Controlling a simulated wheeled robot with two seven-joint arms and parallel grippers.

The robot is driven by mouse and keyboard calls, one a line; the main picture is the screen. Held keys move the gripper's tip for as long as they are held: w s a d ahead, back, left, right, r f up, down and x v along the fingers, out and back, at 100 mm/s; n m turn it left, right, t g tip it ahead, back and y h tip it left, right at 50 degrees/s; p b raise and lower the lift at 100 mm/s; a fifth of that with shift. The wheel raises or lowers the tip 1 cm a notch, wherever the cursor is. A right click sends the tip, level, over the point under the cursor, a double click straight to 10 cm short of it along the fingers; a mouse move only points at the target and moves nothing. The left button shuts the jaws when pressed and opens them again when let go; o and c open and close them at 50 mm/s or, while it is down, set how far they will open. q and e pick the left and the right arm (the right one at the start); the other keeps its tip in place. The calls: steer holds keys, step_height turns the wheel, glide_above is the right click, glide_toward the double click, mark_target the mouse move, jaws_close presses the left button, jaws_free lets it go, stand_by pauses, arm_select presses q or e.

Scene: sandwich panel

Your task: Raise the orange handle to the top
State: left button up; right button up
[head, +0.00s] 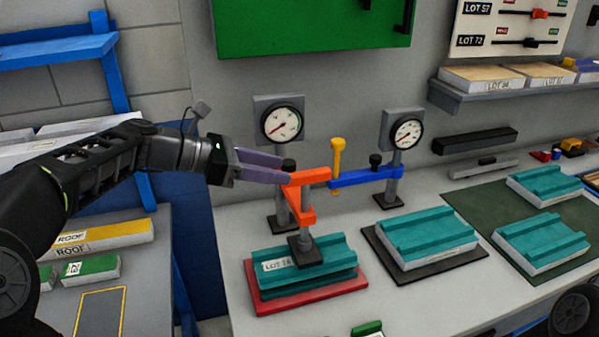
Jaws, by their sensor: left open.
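The orange handle (308,178) is a bent bar on a grey post at the middle of the bench, in the head view. It stands above a teal-topped panel (328,256) marked with a LOT label, and a dark pad under the post rests on this panel. I cannot tell whether the fingers touch the handle. My right gripper is not in view.
A blue bar (365,177) and a yellow upright handle (337,158) adjoin the orange handle on the right. Two dial gauges (279,120) (406,133) stand behind. The panel lies on a red tray (262,300); more teal panels (428,234) lie to the right.

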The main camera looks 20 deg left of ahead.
mark_target(299, 173)
arm_select(q)
steer(key=x, duration=0.6)
steer(key=shift+p, duration=0.35)
steer(key=shift+c, duration=0.3)
jaws_close()
stand_by(0.7)
